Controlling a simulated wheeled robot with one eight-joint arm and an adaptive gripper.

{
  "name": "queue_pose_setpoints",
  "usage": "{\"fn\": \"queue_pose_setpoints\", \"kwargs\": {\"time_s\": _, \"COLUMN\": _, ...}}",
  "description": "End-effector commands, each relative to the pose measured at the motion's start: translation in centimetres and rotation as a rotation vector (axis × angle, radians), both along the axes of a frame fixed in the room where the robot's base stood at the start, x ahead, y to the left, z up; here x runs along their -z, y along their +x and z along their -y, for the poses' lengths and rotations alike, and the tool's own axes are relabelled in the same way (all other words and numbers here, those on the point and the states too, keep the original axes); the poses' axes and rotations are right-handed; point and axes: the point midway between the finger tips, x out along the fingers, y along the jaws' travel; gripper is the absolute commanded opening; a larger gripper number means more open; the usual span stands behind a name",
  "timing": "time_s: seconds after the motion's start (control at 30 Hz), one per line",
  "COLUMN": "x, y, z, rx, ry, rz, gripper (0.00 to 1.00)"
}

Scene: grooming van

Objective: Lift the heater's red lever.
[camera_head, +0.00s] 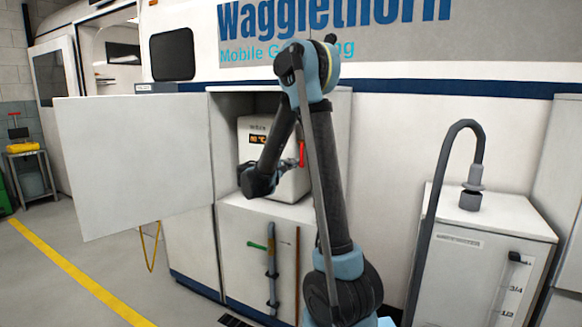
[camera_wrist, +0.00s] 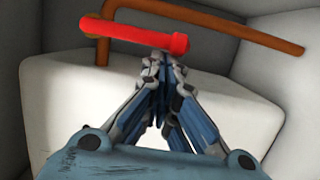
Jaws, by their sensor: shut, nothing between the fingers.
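The heater (camera_head: 290,181) is a white box with a small lit display, standing inside an open compartment in the van's side. Its red lever (camera_head: 302,154) shows as a short red bar at the heater's right side, partly beside my arm. In the wrist view the red lever (camera_wrist: 135,36) lies nearly level across the upper part, in front of a copper pipe. My gripper (camera_wrist: 160,58) is shut and empty, with its fingertips just below the lever's right end in the picture. I cannot tell whether they touch it. In the head view my arm hides part of the heater.
The compartment's white door (camera_head: 135,165) stands swung open to the left. The copper pipe (camera_wrist: 215,29) runs along the compartment's back. A water tank cabinet (camera_head: 480,240) with a curved hose (camera_head: 437,200) stands at the right. The floor at the left is clear around the yellow line.

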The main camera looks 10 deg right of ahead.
Motion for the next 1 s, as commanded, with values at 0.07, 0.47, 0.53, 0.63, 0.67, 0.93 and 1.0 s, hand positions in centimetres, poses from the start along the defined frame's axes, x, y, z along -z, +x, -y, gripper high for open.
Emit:
{"fn": "queue_pose_setpoints", "kwargs": {"time_s": 0.07, "x": -0.02, "y": -0.03, "z": -0.03, "rx": 0.000, "ry": 0.002, "rz": -0.003, "gripper": 0.00}}
{"fn": "queue_pose_setpoints", "kwargs": {"time_s": 0.47, "x": -0.20, "y": -0.43, "z": -0.38, "rx": -0.001, "ry": 0.039, "rz": -0.053, "gripper": 0.00}}
{"fn": "queue_pose_setpoints", "kwargs": {"time_s": 0.53, "x": -0.23, "y": -0.48, "z": -0.43, "rx": -0.001, "ry": 0.045, "rz": -0.062, "gripper": 0.00}}
{"fn": "queue_pose_setpoints", "kwargs": {"time_s": 0.63, "x": -0.24, "y": -0.58, "z": -0.61, "rx": -0.002, "ry": 0.055, "rz": -0.075, "gripper": 0.00}}
{"fn": "queue_pose_setpoints", "kwargs": {"time_s": 0.67, "x": -0.27, "y": -0.61, "z": -0.65, "rx": -0.002, "ry": 0.057, "rz": -0.079, "gripper": 0.00}}
{"fn": "queue_pose_setpoints", "kwargs": {"time_s": 0.93, "x": -0.43, "y": -0.92, "z": -0.86, "rx": -0.002, "ry": 0.088, "rz": -0.120, "gripper": 0.00}}
{"fn": "queue_pose_setpoints", "kwargs": {"time_s": 1.0, "x": -0.51, "y": -1.00, "z": -0.92, "rx": -0.002, "ry": 0.096, "rz": -0.132, "gripper": 0.00}}
